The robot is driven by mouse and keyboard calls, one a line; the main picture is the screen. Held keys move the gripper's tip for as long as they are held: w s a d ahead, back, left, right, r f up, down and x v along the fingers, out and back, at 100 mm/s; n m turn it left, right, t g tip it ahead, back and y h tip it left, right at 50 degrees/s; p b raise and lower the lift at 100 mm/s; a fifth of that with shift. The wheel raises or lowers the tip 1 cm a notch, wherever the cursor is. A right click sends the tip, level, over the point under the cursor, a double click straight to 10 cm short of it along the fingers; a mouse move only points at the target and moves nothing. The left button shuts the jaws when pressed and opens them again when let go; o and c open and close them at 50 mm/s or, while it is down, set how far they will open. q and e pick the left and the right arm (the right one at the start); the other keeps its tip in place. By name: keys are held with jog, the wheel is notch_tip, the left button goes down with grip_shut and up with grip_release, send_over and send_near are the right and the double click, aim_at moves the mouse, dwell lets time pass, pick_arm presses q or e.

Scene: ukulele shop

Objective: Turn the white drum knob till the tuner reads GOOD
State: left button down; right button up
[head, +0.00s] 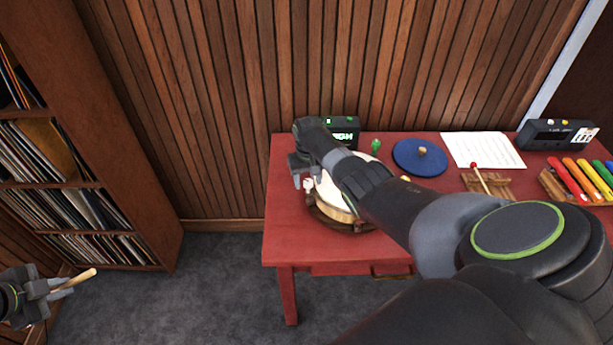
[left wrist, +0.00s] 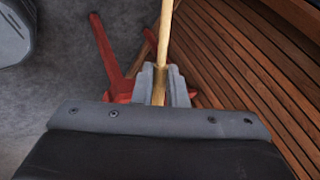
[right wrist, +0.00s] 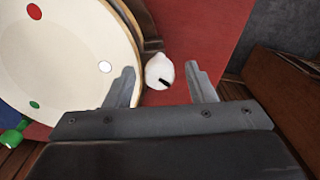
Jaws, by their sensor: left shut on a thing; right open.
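The white drum knob (right wrist: 159,72) sits at the side of the round drum (right wrist: 70,60), whose pale head carries coloured dots. In the head view the knob (head: 308,184) and drum (head: 338,203) are partly behind my right arm. My right gripper (right wrist: 160,67) is open, with one finger on each side of the knob and visible gaps between. The tuner (head: 341,130) stands behind the drum; its green screen is partly covered, and the letters that show look like "IGH". My left gripper (head: 42,288) is shut on a wooden stick (left wrist: 165,35), away from the table.
The red table (head: 285,225) also holds a green knob (head: 376,146), a blue disc (head: 412,165), a paper sheet (head: 482,149), coloured bars (head: 575,178) and a second dark device (head: 557,134). A record shelf (head: 95,130) stands at left. Open floor lies between.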

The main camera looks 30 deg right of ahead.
aim_at(308, 181)
pick_arm(q)
jog(key=shift+r, duration=0.15)
pick_arm(e)
jog(key=shift+r, duration=0.55)
pick_arm(q)
jog(key=shift+f, duration=0.3)
pick_arm(e)
notch_tip(308, 181, up, 11)
jog(key=shift+f, duration=0.15)
